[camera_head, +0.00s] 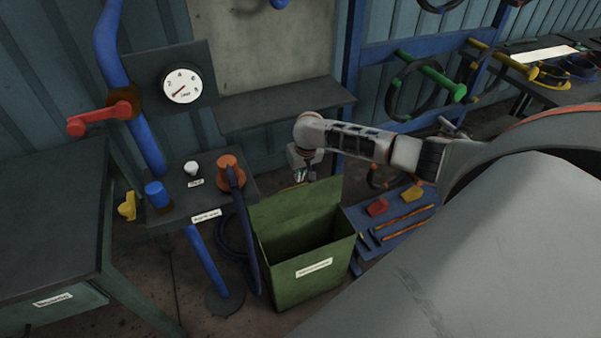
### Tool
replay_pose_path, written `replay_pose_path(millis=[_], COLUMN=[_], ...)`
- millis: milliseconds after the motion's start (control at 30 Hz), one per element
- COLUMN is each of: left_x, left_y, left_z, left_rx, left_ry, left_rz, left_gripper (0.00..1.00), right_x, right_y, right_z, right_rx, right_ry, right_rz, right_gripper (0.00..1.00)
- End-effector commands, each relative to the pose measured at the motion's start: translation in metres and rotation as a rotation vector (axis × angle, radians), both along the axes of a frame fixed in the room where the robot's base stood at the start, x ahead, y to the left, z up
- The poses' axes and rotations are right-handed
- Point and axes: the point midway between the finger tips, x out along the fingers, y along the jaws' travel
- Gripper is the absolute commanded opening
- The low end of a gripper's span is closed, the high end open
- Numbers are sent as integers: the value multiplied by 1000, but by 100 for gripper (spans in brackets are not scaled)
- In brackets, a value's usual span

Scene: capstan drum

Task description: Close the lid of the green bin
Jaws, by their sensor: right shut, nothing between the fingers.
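The green bin (303,288) stands on the floor at the picture's centre, with a white label on its front wall. Its top is open and its dark inside shows. The green lid (294,207) appears as a raised panel at the bin's back edge, tilted up. My right gripper (303,176) reaches in from the right and points down just behind the lid's top edge. It is shut and empty. I cannot tell whether its fingertips touch the lid. My left gripper is not in view.
Left of the bin stands a small dark table (207,195) with an orange fitting (230,170) and a hanging dark hose. A blue board (400,222) with red and yellow parts lies right of the bin. A grey shelf (285,108) is behind my right gripper.

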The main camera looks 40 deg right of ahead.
Motion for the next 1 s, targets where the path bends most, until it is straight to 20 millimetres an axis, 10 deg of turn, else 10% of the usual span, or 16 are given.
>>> replay_pose_path(millis=[300, 1000], left_x=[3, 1], left_y=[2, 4], left_z=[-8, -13], left_rx=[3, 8], left_ry=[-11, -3], left_rz=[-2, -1], left_gripper=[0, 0], right_x=[11, 19], right_y=[-2, -1], right_z=[-38, -41], right_rx=[1, 2], right_ry=[-1, -1], right_rz=[-1, 0], right_gripper=[0, 0])
